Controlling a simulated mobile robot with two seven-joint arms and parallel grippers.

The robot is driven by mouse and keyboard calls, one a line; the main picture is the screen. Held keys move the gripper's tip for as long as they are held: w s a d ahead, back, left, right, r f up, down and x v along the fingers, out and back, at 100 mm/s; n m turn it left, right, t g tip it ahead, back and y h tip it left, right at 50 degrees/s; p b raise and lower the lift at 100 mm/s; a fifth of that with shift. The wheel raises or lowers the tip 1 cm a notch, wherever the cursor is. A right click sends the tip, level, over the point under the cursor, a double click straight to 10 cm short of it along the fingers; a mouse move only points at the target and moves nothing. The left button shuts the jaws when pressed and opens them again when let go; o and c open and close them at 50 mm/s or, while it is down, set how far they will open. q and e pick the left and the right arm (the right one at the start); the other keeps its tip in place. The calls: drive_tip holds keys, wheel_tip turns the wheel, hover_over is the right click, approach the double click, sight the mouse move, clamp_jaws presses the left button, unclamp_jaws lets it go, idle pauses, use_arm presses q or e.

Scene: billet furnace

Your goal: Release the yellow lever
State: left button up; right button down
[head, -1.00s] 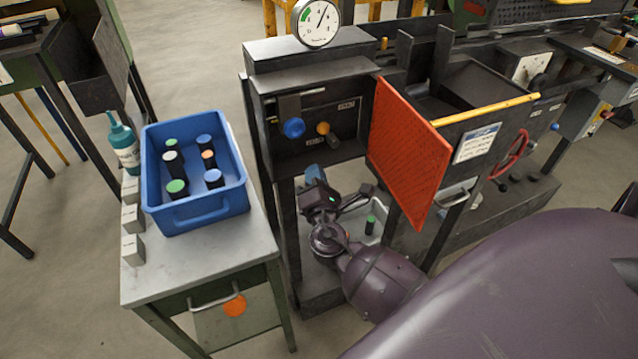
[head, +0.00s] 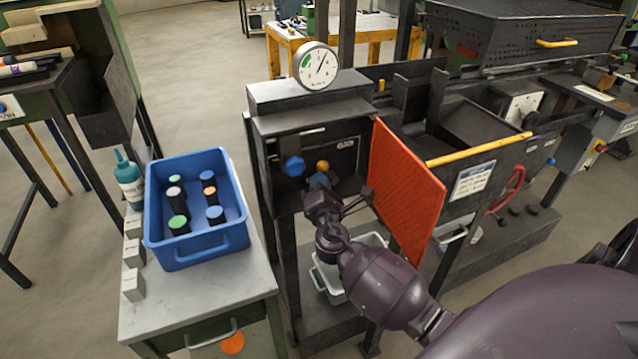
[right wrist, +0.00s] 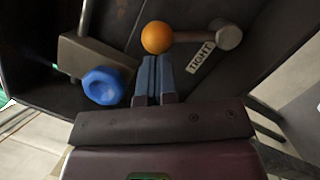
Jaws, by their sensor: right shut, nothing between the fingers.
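The yellow lever has an orange-yellow ball knob (head: 323,165) on the dark front panel (head: 345,160) of the machine. In the right wrist view the ball (right wrist: 157,37) sits at the left end of a short metal arm (right wrist: 197,37), which runs to a round pivot on the right. My right gripper (head: 320,180) is shut and empty, just below the ball. In the right wrist view its blue fingertips (right wrist: 156,60) are together, right at the ball's lower edge; I cannot tell whether they touch. My left gripper is not in view.
A blue knob (right wrist: 102,86) sits left of the fingers. A label reading TIGHT (right wrist: 200,57) lies beside the lever. An orange-red plate (head: 408,190) stands close right of my right arm. A grey bin (head: 327,285) is below. A blue crate (head: 212,252) stands on the left cabinet.

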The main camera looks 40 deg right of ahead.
sight(327, 168)
drive_tip(key=r+m, duration=0.1)
drive_tip(key=m, duration=0.1)
drive_tip(key=d+r+m+g+p, duration=0.1)
drive_tip(key=shift+s+d+m, duration=0.15)
drive_tip(key=shift+d+m, duration=0.05)
drive_tip(key=shift+m, duration=0.2)
drive_tip(key=shift+d+r+m+p, duration=0.15)
drive_tip(key=shift+d+m+p, duration=0.1)
drive_tip(key=shift+m+p, duration=0.15)
drive_tip(key=shift+s+d+g, duration=0.1)
drive_tip(key=shift+g, duration=0.2)
drive_tip(key=shift+m, duration=0.3)
drive_tip(key=shift+f, duration=0.25)
